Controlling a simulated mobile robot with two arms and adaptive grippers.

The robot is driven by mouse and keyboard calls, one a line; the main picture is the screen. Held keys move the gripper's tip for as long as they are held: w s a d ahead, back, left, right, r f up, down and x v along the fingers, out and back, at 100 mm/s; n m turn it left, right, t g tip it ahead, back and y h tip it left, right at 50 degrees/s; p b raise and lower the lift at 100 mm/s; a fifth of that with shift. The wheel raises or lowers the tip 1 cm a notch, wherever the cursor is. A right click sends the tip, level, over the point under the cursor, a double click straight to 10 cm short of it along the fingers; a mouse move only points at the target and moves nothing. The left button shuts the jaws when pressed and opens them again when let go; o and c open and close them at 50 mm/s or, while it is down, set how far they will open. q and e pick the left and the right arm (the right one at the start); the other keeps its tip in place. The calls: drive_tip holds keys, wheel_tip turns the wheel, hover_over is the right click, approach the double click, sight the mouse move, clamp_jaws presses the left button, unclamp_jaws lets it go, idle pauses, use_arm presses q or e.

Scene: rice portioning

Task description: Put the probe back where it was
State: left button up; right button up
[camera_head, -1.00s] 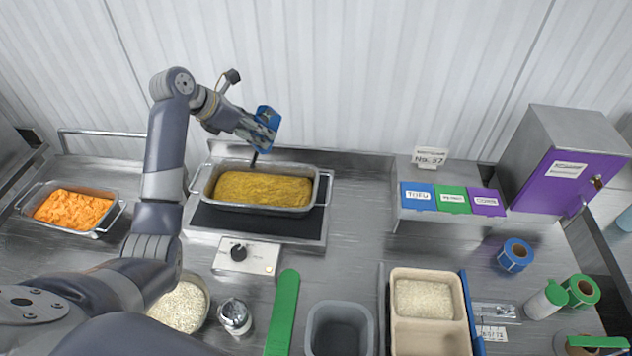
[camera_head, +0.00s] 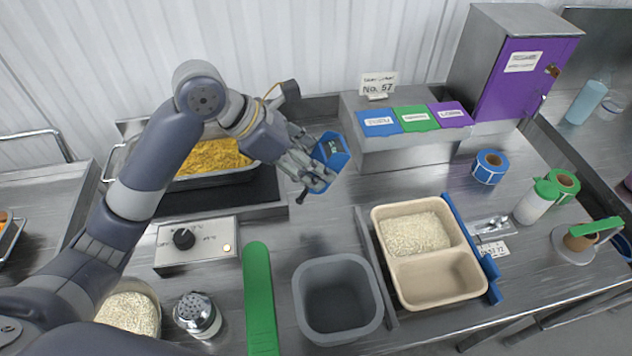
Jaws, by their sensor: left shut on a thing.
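The probe (camera_head: 330,150) is a blue device with a small dark display. My left gripper (camera_head: 318,172) is shut on it and holds it in the air, right of the tray of yellow food (camera_head: 210,157) and in front of the label stand. The probe's tip is hard to make out at this angle. My right gripper is not in view.
A steel stand (camera_head: 385,158) carries blue, green and purple labelled cards. A purple-doored cabinet (camera_head: 510,80) stands behind it. In front are a grey bin (camera_head: 337,335), a two-part beige tray with rice (camera_head: 438,280), a green spatula-like strip (camera_head: 259,300) and a shaker (camera_head: 197,315).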

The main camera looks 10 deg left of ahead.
use_arm(q)
drive_tip(key=shift+s+d+f, duration=0.6)
drive_tip(key=shift+s+f, duration=0.1)
drive_tip(key=shift+s, duration=0.15)
drive_tip(key=w+a+f+p, duration=0.1)
drive_tip(key=w+a+f, duration=0.1)
drive_tip(key=w, duration=0.5)
drive_tip(key=w+a+f+p, duration=0.1)
drive_tip(key=w+a+f, duration=0.1)
drive_tip(key=w, duration=0.6)
drive_tip(key=shift+a+f+m+p, duration=0.3)
drive_tip(key=shift+f+p, duration=0.1)
drive_tip(key=shift+f, duration=0.1)
drive_tip(key=o, duration=1.1)
drive_tip(key=shift+s+f, duration=0.1)
drive_tip(key=shift+f, duration=0.05)
drive_tip(key=shift+c, duration=0.2)
